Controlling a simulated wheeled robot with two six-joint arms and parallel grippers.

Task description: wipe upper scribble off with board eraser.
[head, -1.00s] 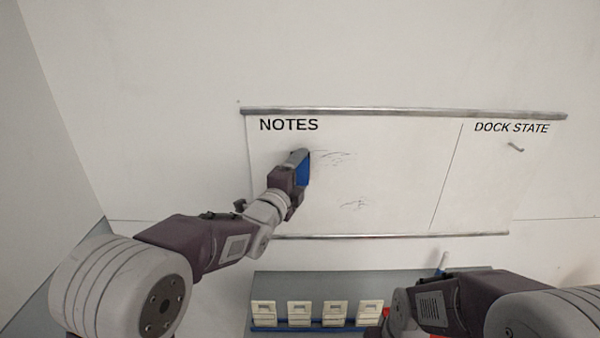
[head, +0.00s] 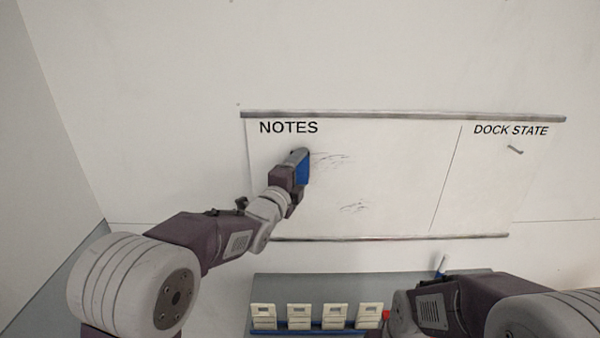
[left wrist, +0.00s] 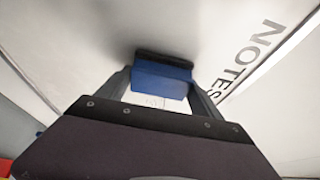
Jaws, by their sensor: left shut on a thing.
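My left gripper (head: 297,165) is shut on the blue board eraser (head: 304,168), at the left part of the NOTES panel of the whiteboard (head: 400,180). In the left wrist view the eraser (left wrist: 160,83) sits between the fingers, its dark pad toward the board; I cannot tell if it touches. The upper scribble (head: 330,160), thin faint grey strokes, lies just right of the eraser. The lower scribble (head: 355,207) is below it. My right gripper is at the lower right, its fingers mostly hidden behind its arm.
A shelf (head: 380,285) below the board holds several white bins (head: 299,312) on a blue rail. A small grey mark (head: 515,149) is under DOCK STATE. The wall above is clear.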

